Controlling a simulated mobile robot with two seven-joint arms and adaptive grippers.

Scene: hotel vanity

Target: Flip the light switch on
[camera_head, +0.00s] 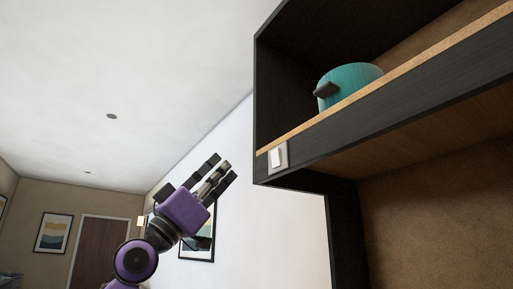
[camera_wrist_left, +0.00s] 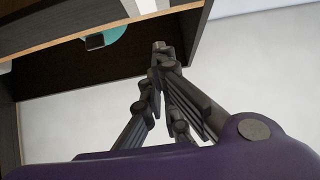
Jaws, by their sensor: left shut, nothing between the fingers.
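The light switch (camera_head: 278,157) is a small white rocker on a pale plate, mounted on the dark front edge of the wall cabinet near its lower left corner. It also appears, cut off, at the top edge of the left wrist view (camera_wrist_left: 147,6). I cannot tell which way the rocker is tipped. My left gripper (camera_head: 226,167) is purple with dark fingers. It is left of the switch in the head view, apart from it, pointing up and right. In the left wrist view its fingers (camera_wrist_left: 160,48) come together, shut and empty. My right gripper is in neither view.
The dark cabinet (camera_head: 390,105) with a wooden shelf fills the upper right, and a teal pot (camera_head: 350,80) stands on it. The white wall (camera_head: 285,225) is behind my gripper. Framed pictures and a brown door (camera_head: 98,255) are farther back. Space between gripper and switch looks clear.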

